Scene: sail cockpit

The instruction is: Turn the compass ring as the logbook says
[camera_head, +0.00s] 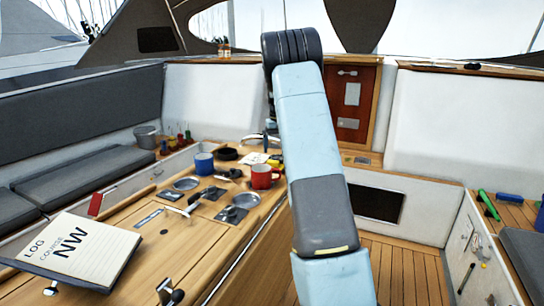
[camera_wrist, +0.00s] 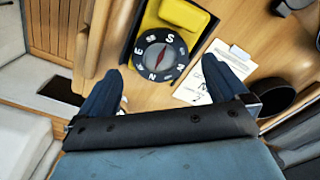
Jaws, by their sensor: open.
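The logbook (camera_head: 75,250) lies open at the lower left of the head view and reads "LOG COURSE NW". In the wrist view the compass (camera_wrist: 160,58) has a dark round ring with white letters and a red needle, beside a yellow block (camera_wrist: 182,14) on a dark base. The letters are small and tilted, so I cannot tell the ring's exact setting. My gripper (camera_wrist: 165,69) is open, its two dark blue fingers spread to the left and right of the compass's near side. I see no contact with the ring.
A clipped white sheet (camera_wrist: 213,76) lies right of the compass, partly behind a finger. A dark round bowl (camera_wrist: 283,98) is further right. On the table are a red mug (camera_head: 262,177), a blue mug (camera_head: 204,164) and metal dishes (camera_head: 246,200). The wooden floor (camera_head: 400,270) is clear.

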